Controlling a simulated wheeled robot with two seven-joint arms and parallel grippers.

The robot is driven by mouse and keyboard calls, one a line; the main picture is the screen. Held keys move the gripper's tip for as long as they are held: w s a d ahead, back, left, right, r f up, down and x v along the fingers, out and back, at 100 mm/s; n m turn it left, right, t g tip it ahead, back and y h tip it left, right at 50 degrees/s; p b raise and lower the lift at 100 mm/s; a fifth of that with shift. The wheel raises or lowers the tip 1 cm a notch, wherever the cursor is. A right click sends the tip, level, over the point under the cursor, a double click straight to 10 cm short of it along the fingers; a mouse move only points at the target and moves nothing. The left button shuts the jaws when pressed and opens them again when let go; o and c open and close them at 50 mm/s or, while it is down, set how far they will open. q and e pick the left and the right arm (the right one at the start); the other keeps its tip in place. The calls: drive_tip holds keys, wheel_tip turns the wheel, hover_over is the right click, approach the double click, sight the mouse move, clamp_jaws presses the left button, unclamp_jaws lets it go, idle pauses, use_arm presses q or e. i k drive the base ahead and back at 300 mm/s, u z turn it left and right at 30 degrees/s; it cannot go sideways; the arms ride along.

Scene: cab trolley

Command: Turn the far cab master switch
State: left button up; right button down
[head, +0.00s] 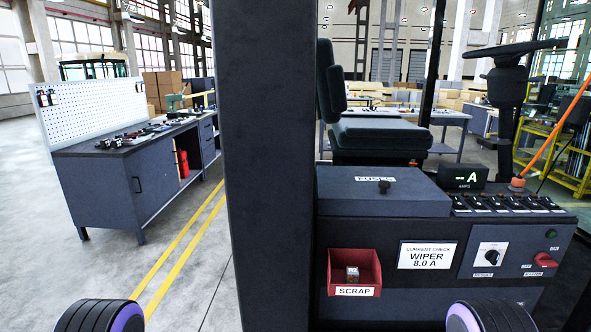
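The one master switch I see is a red rotary handle (545,259) at the right end of the dark cab console (390,240) in the head view. A label reading MASTER is below it, with OFF at its lower left and ON above it. The handle lies roughly sideways; I cannot tell its exact setting. A dark green round lamp or button (551,234) is above it. Neither of my grippers is in view. Only dark rounded parts with purple rings, which seem to be mine, show at the bottom edge, apart from the switch.
A black knob (490,254) on a white plate is left of the switch. A red SCRAP bin (354,274), a WIPER 8.0 A card (427,255) and several black rocker-like parts (505,203) are on the console. A thick dark pillar (267,160) stands left; a steering wheel (512,50) rises behind.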

sight(542, 260)
drive_tip(key=z, duration=1.4)
drive_tip(key=k, duration=0.65)
drive_tip(key=z, duration=0.5)
drive_tip(key=i, duration=0.75)
drive_tip(key=z, duration=0.45)
